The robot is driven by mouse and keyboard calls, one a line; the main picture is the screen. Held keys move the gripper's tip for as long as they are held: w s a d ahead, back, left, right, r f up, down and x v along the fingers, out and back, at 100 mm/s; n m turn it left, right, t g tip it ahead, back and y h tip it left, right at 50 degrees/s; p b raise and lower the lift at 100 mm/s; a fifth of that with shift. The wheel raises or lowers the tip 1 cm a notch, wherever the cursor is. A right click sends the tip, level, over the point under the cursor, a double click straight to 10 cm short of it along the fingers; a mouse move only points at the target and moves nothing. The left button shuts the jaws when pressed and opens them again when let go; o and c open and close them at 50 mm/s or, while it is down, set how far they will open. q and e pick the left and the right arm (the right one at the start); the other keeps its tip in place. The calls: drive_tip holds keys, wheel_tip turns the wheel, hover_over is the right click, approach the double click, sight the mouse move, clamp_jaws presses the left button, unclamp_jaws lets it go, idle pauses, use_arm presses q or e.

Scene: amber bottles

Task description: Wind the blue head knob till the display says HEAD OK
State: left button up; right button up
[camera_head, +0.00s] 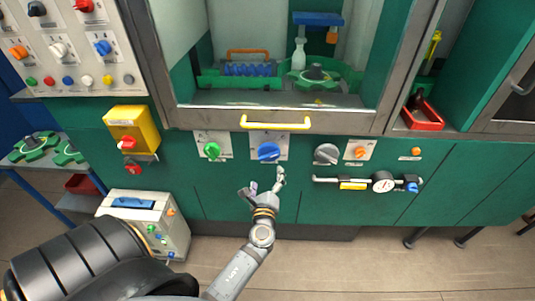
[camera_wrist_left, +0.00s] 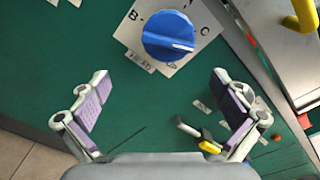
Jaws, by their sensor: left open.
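The blue head knob (camera_head: 268,152) sits on a white plate on the green front panel, below the yellow handle. In the left wrist view the blue knob (camera_wrist_left: 169,37) is at the top centre, its plate lettered B, C and HEAD, with its white mark toward the right. My left gripper (camera_head: 262,185) is open and empty, just below the knob and apart from it. In the left wrist view its two fingers (camera_wrist_left: 163,103) are spread wide with the knob beyond them. No display reading HEAD OK can be made out. My right gripper is not in view.
A green knob (camera_head: 212,150) is left of the blue one, and a grey knob (camera_head: 326,153) is right. The yellow handle (camera_head: 275,122) juts out above. A pipe with a gauge (camera_head: 383,181) runs at the lower right. The panel below the knob is clear.

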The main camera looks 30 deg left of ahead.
sight(268, 157)
use_arm(q)
drive_tip(key=shift+y, duration=0.3)
drive_tip(key=x, duration=0.3)
drive_tip(key=r+p+x, duration=0.1)
drive_tip(key=x, duration=0.3)
drive_tip(key=r+p+x, duration=0.1)
drive_tip(key=x, duration=0.2)
drive_tip(key=shift+w+a, duration=0.1)
drive_tip(key=shift+w, duration=0.25)
drive_tip(key=shift+c, duration=0.3)
drive_tip(key=shift+f, duration=0.1)
drive_tip(key=c, duration=1.1)
drive_tip(key=shift+f+n+b, duration=0.3)
drive_tip(key=shift+n+b, duration=0.3)
drive_tip(key=shift+b, duration=0.45)
drive_tip(key=shift+r, duration=0.15)
drive_tip(key=shift+r+n, duration=0.15)
drive_tip(key=shift+n, duration=0.15)
drive_tip(key=o, duration=1.2)
drive_tip(key=shift+c, duration=0.2)
